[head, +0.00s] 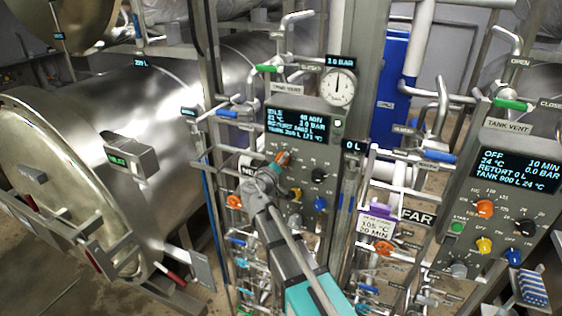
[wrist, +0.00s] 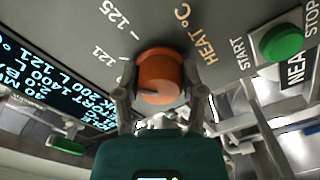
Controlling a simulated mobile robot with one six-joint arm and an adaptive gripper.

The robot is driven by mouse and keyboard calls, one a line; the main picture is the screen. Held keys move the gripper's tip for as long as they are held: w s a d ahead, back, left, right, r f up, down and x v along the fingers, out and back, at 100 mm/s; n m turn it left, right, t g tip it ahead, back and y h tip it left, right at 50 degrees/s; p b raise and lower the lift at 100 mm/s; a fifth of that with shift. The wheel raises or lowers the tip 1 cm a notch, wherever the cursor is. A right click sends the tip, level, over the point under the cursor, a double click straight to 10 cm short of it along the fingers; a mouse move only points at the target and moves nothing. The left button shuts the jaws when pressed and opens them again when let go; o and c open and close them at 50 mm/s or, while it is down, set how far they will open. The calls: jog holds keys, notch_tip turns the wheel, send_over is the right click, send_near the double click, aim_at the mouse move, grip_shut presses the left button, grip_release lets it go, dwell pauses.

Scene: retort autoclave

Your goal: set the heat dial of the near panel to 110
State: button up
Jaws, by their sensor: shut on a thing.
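The near panel (head: 302,163) stands in the middle of the head view, with a lit display (head: 297,125). Its orange heat dial (head: 283,157) is partly covered by my gripper (head: 273,169). In the wrist view the orange dial (wrist: 160,74) sits between the two fingers of my gripper (wrist: 161,97), which is shut on its sides. A pale pointer mark shows on the dial's face, towards the gripper body. The scale marks 121 and 125 and the words HEAT °C are readable beside the dial. The number at the pointer is hidden.
A black knob (head: 319,174), a yellow knob (head: 295,194) and a blue knob (head: 320,203) sit close by on the near panel. A green START button (wrist: 282,42) is beside the dial. The far panel (head: 495,205) is at right, the steel retort (head: 150,140) at left.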

jog(key=n, duration=0.4)
jog(key=shift+n, duration=0.3)
jog(key=n, duration=0.5)
dwell(0.3)
jog(key=o, duration=1.1)
jog(key=shift+o, duration=0.2)
jog(key=shift+s, duration=0.1)
jog(key=v, duration=1.1)
jog(key=shift+s+a, duration=0.15)
jog(key=shift+s, duration=0.25)
